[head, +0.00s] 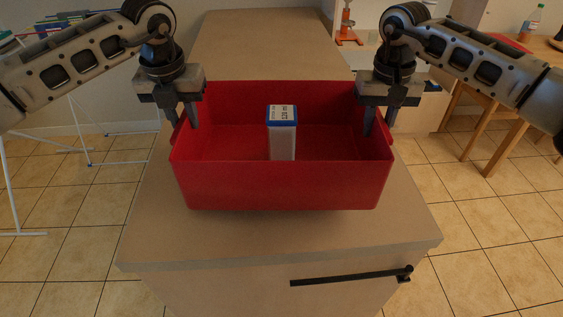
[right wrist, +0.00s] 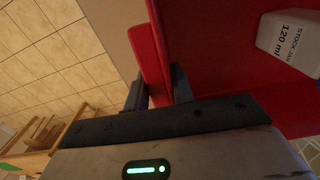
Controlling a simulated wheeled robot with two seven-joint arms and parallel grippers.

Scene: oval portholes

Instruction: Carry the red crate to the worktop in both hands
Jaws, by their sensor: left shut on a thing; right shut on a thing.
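The red crate (head: 280,186) is an open box over the beige worktop (head: 400,225) in the head view. I cannot tell whether its base touches the worktop. A white container with a blue lid (head: 282,134) stands upright inside it. My left gripper (head: 184,120) is shut on the crate's left wall. My right gripper (head: 378,122) is shut on the right wall. In the right wrist view the fingers of the right gripper (right wrist: 160,88) straddle the red wall of the crate (right wrist: 146,50), and the container's label (right wrist: 290,40) reads 120 ml.
The worktop stretches back behind the crate and is clear there. A black handle (head: 350,277) is on the cabinet's front. A wooden table (head: 500,85) with a bottle (head: 531,22) stands at the right. A white rack (head: 75,110) stands at the left.

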